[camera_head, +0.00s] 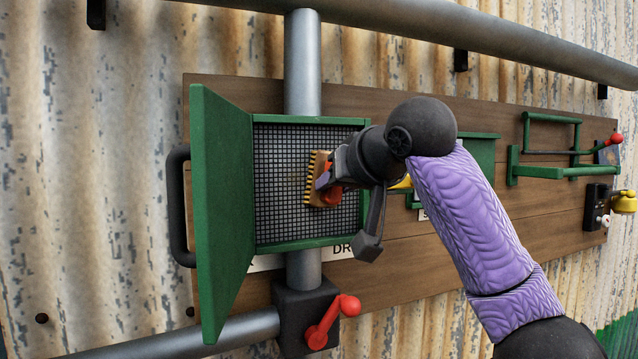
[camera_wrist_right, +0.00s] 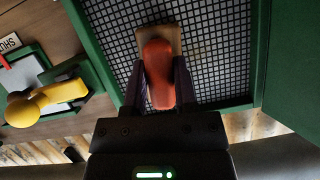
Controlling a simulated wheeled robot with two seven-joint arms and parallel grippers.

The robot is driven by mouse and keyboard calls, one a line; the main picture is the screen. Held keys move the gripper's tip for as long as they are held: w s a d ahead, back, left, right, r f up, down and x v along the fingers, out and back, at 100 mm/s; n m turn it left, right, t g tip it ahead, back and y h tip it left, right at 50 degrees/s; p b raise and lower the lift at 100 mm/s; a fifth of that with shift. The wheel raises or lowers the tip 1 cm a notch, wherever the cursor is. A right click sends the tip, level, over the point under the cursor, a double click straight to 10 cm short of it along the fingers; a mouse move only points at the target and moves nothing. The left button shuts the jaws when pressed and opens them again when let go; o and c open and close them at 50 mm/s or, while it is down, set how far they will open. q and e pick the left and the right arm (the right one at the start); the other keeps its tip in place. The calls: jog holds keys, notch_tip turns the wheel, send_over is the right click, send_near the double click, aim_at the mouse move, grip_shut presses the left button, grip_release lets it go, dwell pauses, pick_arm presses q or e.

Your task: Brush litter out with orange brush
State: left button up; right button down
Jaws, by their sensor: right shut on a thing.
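I cannot tell whether the bristles touch the mesh. No litter can be made out on the mesh in either view. My left gripper is not in view.
The green door (camera_head: 222,215) stands open at the left of the box. A red-handled valve (camera_head: 330,320) is below on the pipe. A yellow knob (camera_wrist_right: 48,98) is beside the box in the wrist view. Green brackets (camera_head: 545,171) stick out at the right of the wooden board.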

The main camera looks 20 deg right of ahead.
jog(key=a, duration=0.7)
jog(key=shift+s+a, duration=0.1)
jog(key=shift+a, duration=0.1)
dwell(1.1)
jog(key=s+b, duration=0.4)
jog(key=s, duration=0.1)
jog(key=shift+s+d, duration=0.15)
jog(key=shift+s, duration=0.2)
